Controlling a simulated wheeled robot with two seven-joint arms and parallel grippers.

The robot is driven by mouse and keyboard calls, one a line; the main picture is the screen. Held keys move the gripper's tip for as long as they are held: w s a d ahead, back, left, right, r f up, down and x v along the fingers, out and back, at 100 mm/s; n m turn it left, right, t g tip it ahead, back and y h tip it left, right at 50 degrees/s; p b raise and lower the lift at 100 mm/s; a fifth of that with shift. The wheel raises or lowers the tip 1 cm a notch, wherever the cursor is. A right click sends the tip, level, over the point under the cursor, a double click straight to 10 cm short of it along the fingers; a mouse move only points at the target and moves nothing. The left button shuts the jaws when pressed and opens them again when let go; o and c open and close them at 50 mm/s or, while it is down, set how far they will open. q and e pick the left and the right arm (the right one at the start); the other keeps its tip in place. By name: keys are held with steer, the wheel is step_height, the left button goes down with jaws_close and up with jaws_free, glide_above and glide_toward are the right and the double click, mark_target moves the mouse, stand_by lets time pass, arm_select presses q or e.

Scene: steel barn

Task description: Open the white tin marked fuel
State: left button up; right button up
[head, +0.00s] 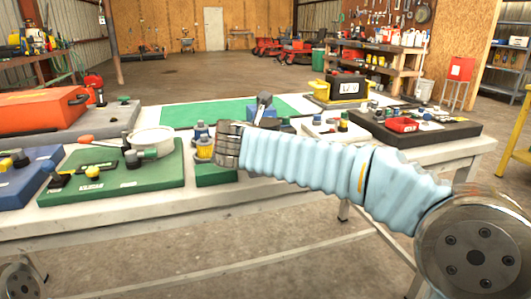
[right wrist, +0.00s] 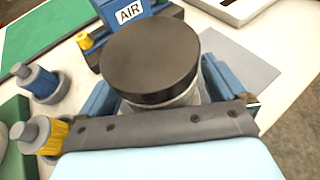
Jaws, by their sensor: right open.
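A round container with a wide dark lid (right wrist: 150,55) stands between the blue fingers of my right gripper (right wrist: 158,92) in the right wrist view. A strip of its pale body (right wrist: 165,106) shows below the lid. No fuel marking is visible on it, so I cannot tell whether it is the tin. My right gripper is open around it, one finger on each side; I cannot tell whether they touch it. In the head view my right arm reaches in from the right, and its grey cuff (head: 228,145) hides the container and the fingers. My left gripper is not in view.
A blue block marked AIR (right wrist: 130,14) stands just behind the container. Blue (right wrist: 40,82) and yellow (right wrist: 42,135) capped pieces stand to its left. A green board with a white round dish (head: 152,138) lies left of the cuff. The green mat (head: 190,114) behind looks mostly clear.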

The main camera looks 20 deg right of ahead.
steer(key=shift+r, duration=0.1)
steer(key=c, duration=1.5)
steer(key=shift+r+p, duration=0.55)
steer(key=shift+r, duration=1.05)
steer(key=s+a+r, duration=0.1)
steer(key=s+r, duration=0.2)
steer(key=s, duration=0.1)
steer(key=s+a+r, duration=0.1)
steer(key=s+r, duration=0.2)
steer(key=s, duration=0.2)
steer(key=s+a+r+p, duration=0.1)
steer(key=s+r, duration=0.2)
steer(key=s, duration=0.1)
steer(key=shift+s+r, duration=0.4)
